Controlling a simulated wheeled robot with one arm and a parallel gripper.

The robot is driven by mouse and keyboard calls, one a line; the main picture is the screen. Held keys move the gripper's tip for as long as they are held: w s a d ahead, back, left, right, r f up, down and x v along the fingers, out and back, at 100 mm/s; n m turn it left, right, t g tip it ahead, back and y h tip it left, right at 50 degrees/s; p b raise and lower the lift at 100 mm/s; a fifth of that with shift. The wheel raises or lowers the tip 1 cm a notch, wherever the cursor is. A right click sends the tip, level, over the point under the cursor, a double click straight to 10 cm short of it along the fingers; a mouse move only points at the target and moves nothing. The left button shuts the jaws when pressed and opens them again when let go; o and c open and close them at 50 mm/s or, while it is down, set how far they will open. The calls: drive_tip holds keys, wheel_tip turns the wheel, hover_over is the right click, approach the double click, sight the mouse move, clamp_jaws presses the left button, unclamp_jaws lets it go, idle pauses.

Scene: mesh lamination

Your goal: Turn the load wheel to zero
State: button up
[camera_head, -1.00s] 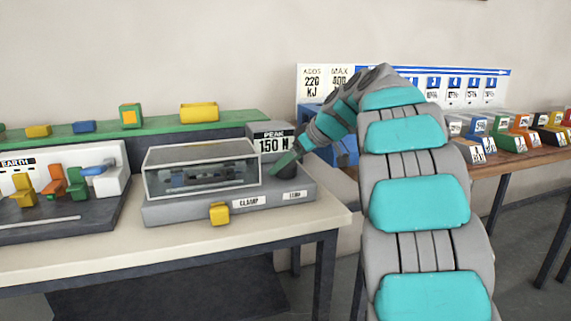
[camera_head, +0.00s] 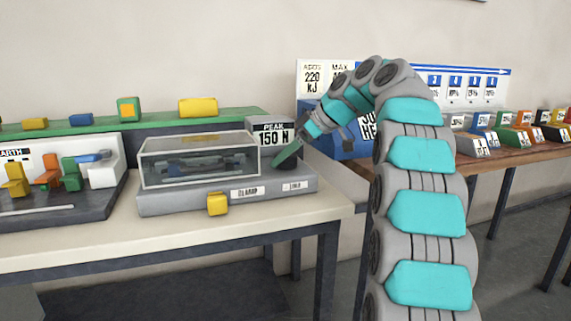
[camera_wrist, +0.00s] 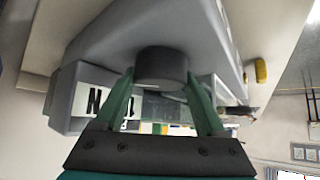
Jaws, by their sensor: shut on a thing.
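The load wheel (camera_wrist: 161,68) is a dark round knob on the grey tester base (camera_head: 220,203), at its right end. In the wrist view it sits between the two green fingers of my gripper (camera_wrist: 160,85), which are shut on its sides. In the head view my gripper (camera_head: 284,156) comes down on the dark wheel (camera_head: 288,165) from the upper right and partly hides it. The display behind it (camera_head: 273,134) reads PEAK 150 N. A label near the wheel (camera_head: 295,186) sits on the base's front edge; its print is too small to read surely.
A clear-covered chamber (camera_head: 198,160) stands left of the wheel, with a yellow clamp block (camera_head: 217,204) in front. A green shelf (camera_head: 60,137) with coloured blocks runs behind. A blue box (camera_head: 345,143) stands behind my arm. The table front (camera_head: 250,225) is clear.

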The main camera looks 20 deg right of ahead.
drive_tip(key=shift+w+r+n+g+y+p, duration=0.1)
drive_tip(key=shift+n+g+y+p, duration=0.35)
drive_tip(key=shift+n, duration=0.25)
drive_tip(key=n+g+p, duration=0.1)
drive_tip(key=p, duration=0.2)
drive_tip(key=shift+d+n+y, duration=0.1)
drive_tip(key=shift+n+y, duration=0.15)
drive_tip(key=shift+n, duration=0.05)
drive_tip(key=shift+n+g+p, duration=0.45)
drive_tip(key=shift+n+p, duration=0.05)
drive_tip(key=shift+p, duration=0.25)
drive_tip(key=o, duration=1.3)
